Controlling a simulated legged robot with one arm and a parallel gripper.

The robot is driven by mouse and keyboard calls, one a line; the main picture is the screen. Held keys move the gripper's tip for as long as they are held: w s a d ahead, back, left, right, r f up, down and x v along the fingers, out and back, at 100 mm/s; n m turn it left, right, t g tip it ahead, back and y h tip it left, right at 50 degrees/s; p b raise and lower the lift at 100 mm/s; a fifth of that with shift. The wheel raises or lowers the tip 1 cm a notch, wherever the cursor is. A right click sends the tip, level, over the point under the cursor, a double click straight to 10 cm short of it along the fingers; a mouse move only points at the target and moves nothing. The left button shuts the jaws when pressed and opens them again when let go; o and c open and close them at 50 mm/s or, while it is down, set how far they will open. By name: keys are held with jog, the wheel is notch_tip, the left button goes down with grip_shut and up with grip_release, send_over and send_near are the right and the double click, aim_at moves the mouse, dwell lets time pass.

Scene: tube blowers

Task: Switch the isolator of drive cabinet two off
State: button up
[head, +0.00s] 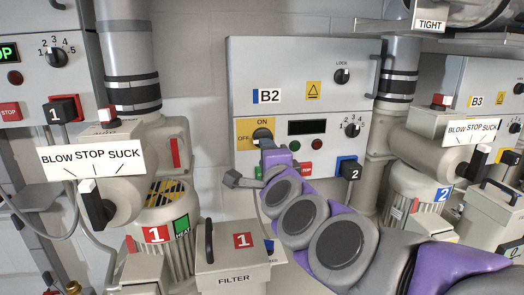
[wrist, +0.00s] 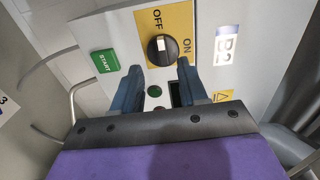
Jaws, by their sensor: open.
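Drive cabinet B2 (head: 300,65) is a light grey box on the wall, mid-picture in the head view. Its isolator knob (head: 262,135) is black with a white mark, on a yellow plate (head: 244,128) with ON above and OFF at the left. In the wrist view the knob (wrist: 162,50) sits just beyond my gripper (wrist: 159,68), roughly between the two blue fingertips. The fingers are open and hold nothing. I cannot tell whether they touch the knob, and the two views leave its pointing direction unclear. In the head view my arm hides most of my gripper.
The green START button (wrist: 104,62) lies left of the knob in the wrist view. A dark display (head: 307,127), a speed knob (head: 352,130) and a red stop button (head: 305,170) are nearby. A filter box (head: 232,265) stands below the cabinet; blower 1 (head: 165,215) is left.

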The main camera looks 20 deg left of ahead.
jog(key=v, duration=1.1)
jog(key=shift+a+f, duration=0.15)
jog(key=shift+a, duration=0.05)
